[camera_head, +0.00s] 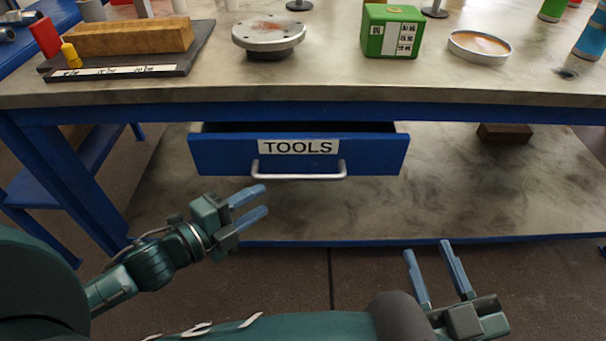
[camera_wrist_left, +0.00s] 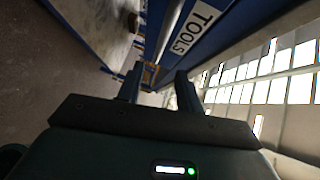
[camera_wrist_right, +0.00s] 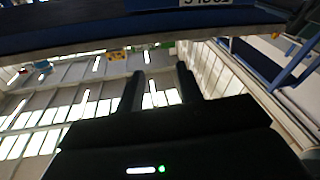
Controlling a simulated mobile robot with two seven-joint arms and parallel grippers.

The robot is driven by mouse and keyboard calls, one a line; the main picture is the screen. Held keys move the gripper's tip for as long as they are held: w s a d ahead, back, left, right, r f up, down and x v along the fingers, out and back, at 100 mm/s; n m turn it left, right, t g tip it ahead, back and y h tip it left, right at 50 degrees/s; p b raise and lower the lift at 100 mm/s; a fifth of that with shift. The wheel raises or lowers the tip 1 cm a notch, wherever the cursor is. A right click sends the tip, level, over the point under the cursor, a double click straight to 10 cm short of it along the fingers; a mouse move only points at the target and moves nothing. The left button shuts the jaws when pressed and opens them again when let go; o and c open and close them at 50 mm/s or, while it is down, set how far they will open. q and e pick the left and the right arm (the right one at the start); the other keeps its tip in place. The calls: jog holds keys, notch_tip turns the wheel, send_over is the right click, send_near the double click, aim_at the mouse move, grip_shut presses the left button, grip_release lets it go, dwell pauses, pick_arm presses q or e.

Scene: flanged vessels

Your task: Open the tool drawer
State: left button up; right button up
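The blue tool drawer (camera_head: 222,155) under the bench top has a white TOOLS label (camera_head: 297,146) and a silver bar handle (camera_head: 300,176). A dark gap shows above its front, which stands out a little from the bench. My left gripper (camera_head: 266,200) is open and empty, below and left of the handle, apart from it. The left wrist view shows the label (camera_wrist_left: 192,30) and the handle (camera_wrist_left: 170,28) beyond the fingers. My right gripper (camera_head: 427,248) is open and empty, low and to the right of the drawer. The right wrist view shows part of the label (camera_wrist_right: 205,2) at the top edge.
The bench top (camera_head: 340,70) carries a flanged disc (camera_head: 268,32), a green box (camera_head: 392,32), a shallow dish (camera_head: 480,46) and a wooden block (camera_head: 130,37) on a dark plate. A lower shelf (camera_head: 350,215) lies beneath the drawer. A brown block (camera_head: 505,133) rests on it.

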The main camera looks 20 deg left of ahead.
aim_at(295, 180)
pick_arm(q)
jog(key=b+x, duration=0.2)
jog(key=x, duration=0.9)
jog(key=shift+w+d+b, duration=0.2)
jog(key=shift+w+b, duration=0.2)
grip_shut()
